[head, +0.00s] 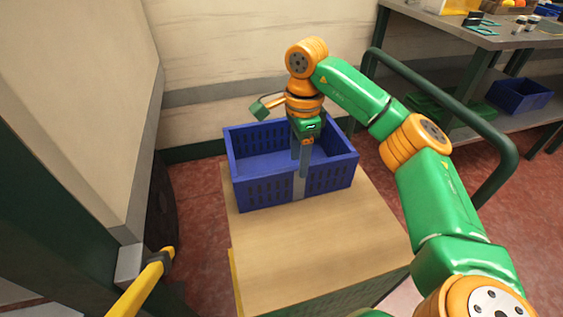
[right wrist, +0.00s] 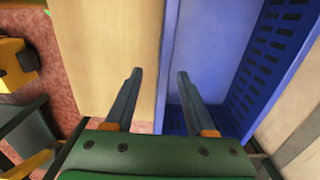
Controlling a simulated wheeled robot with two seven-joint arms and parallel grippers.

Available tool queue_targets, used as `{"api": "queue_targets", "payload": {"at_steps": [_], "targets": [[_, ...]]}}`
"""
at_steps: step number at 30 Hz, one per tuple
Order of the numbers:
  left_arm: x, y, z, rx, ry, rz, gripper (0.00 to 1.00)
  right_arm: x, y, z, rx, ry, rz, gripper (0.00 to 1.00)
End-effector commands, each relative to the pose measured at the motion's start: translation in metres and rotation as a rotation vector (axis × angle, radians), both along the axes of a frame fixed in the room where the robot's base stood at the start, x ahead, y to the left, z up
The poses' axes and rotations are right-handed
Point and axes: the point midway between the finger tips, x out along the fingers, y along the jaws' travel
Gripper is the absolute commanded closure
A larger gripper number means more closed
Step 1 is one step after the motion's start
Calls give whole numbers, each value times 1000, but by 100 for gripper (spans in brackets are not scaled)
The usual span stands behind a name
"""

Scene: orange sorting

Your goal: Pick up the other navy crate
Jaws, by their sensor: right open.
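A navy-blue crate (head: 262,190) with slotted walls stands upright and looks empty on a wooden top. My right gripper (head: 299,160) points down at its near long wall. In the right wrist view my right gripper (right wrist: 157,88) is open, one finger over the wooden top and the other over the crate's inside. The crate's wall (right wrist: 168,50) runs between the fingers; I cannot tell if they touch it. A second blue crate (head: 520,94) sits on a low shelf at the far right. My left gripper is not in view.
The wooden top (head: 300,245) is bare in front of the crate. A dark green rail (head: 440,95) curves behind my right arm. A green crate (head: 440,112) is low beside the second blue crate. A workbench (head: 465,30) holds tools. A yellow bar (head: 145,285) is at lower left.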

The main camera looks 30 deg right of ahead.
Motion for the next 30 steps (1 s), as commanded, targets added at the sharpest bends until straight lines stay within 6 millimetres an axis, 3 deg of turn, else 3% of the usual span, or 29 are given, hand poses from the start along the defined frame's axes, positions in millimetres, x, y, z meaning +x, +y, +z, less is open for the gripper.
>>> {"api": "queue_targets", "payload": {"at_steps": [1,8,17,24,25,30], "targets": [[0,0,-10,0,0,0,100,0,-1,-9,-4,-1,1,45],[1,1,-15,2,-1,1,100,-1,-3,-24,-10,2,1,45],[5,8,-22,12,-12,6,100,5,-9,-77,-9,2,1,45],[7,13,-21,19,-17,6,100,5,-8,-81,-8,-1,1,45],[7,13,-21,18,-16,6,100,5,-8,-81,-8,-1,1,48],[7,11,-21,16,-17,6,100,5,-8,-81,-8,-1,1,94]]}}
